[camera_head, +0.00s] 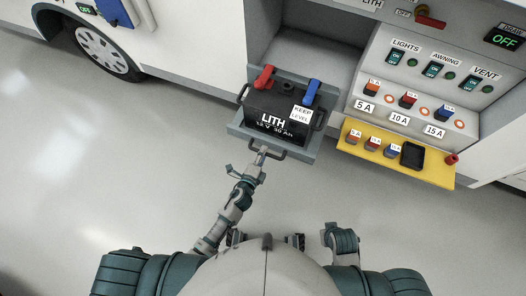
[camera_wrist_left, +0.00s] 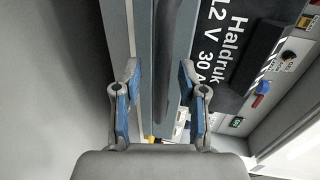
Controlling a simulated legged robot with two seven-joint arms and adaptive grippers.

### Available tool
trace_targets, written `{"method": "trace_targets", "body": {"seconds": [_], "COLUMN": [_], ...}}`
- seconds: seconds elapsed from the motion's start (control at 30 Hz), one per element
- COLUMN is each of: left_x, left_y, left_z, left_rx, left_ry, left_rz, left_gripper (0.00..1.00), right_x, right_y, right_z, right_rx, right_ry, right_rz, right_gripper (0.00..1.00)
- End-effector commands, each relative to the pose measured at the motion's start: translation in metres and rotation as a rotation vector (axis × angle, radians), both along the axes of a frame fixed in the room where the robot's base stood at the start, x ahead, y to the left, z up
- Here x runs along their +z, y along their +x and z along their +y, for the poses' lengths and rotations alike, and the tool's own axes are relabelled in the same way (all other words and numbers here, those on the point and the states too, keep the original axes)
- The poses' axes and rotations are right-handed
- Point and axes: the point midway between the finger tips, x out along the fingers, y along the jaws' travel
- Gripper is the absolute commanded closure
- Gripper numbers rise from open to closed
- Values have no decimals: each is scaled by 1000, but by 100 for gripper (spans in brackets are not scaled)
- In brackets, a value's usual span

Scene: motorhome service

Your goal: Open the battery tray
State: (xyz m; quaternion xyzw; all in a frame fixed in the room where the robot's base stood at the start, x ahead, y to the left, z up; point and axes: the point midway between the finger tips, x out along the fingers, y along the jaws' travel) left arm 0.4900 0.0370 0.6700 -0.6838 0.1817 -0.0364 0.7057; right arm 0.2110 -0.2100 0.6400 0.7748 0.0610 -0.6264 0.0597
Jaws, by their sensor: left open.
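The grey battery tray (camera_head: 306,154) sticks out of its compartment in the vehicle's side, drawn outward. It bears a black battery (camera_head: 283,103) marked LITH, with a red and a blue terminal and a KEEP LEVEL tag. A dark bar handle (camera_head: 274,155) is on the tray's front. My left gripper (camera_head: 259,158) is at the handle's left part. In the left wrist view, the open fingers (camera_wrist_left: 160,102) stand either side of the dark handle bar (camera_wrist_left: 167,50), with gaps on both sides. Of my right arm only a folded part shows; its gripper is not visible.
Right of the tray is a panel with switches (camera_head: 433,69) and fuses. A yellow shelf (camera_head: 432,176) with fuses and a black recess juts out below it. A blue-handled item (camera_head: 114,12) and a wheel (camera_head: 99,50) are at upper left. The floor in front is clear.

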Motion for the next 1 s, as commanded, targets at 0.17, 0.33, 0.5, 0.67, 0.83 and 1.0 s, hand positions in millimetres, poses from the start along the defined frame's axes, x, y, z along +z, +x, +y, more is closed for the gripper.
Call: {"method": "trace_targets", "body": {"seconds": [0.17, 0.33, 0.5, 0.67, 0.83, 1.0], "left_x": [6, 13, 17, 20, 20, 19], "left_y": [-38, -71, -92, -97, -98, -97], "left_z": [13, 26, 34, 36, 36, 36], "left_rx": [-1, 1, 2, 3, 1, 2], "left_ry": [-1, -2, -1, -1, -1, -2], "left_rz": [4, 6, 5, 4, 3, 4], "left_gripper": [59, 59, 59, 59, 59, 59], "right_x": [0, 0, -1, -1, -1, -1], "right_y": [0, 0, 0, 0, 0, 0], "right_z": [0, 0, 0, -1, -1, -1], "right_rx": [0, 0, 0, 0, 0, 0], "right_ry": [-1, -2, -1, -1, -1, -3], "right_rz": [2, 3, 3, 3, 3, 4], "right_gripper": [100, 100, 100, 100, 100, 100]}}
